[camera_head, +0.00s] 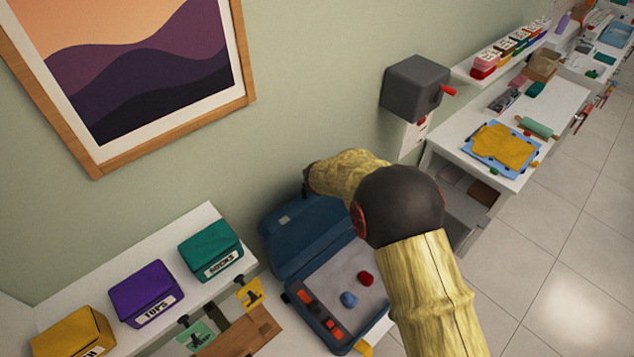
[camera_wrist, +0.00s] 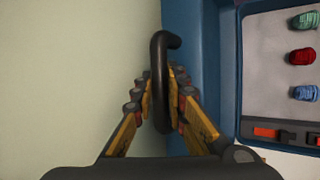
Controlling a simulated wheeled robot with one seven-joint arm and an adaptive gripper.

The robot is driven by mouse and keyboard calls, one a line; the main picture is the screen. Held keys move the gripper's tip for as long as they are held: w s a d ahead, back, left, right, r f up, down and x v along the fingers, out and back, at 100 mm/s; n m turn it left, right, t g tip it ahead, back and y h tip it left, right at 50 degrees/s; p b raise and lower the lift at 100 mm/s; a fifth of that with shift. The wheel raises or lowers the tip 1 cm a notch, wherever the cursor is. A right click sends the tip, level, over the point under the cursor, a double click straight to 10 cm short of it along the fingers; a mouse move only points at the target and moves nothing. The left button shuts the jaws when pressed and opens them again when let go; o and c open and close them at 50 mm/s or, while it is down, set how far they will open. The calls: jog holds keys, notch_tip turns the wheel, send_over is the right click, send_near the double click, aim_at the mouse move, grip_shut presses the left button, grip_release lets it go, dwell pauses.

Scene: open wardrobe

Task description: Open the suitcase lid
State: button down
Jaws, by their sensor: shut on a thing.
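The blue suitcase (camera_head: 292,300) stands open beside the wall, with its lid (camera_head: 300,238) raised and leaning back toward the wall. Its grey inside holds a red roll and a blue roll, with a strip of dark and red-orange items along the left side. My gripper (camera_wrist: 161,92) is shut on a dark curved handle (camera_wrist: 158,50) at the lid's edge in the wrist view. The blue suitcase shell (camera_wrist: 222,75) is to the right of the fingers there. In the head view my arm reaches over the suitcase and hides part of the lid; the fingertips are hard to see.
A white shelf with yellow, purple and teal (camera_head: 211,250) boxes is on the left. A wooden piece with hanging tags (camera_head: 249,294) is in front of it. A grey wall box with a red crank (camera_head: 414,87) and a white table (camera_head: 540,120) are to the right. The tiled floor is clear.

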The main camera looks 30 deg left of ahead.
jog(key=shift+f, duration=0.1)
jog(key=c, duration=1.8)
grip_release()
jog(key=shift+c, duration=0.2)
jog(key=shift+o, duration=0.4)
jog(key=shift+s, duration=0.1)
jog(key=v, duration=1.2)
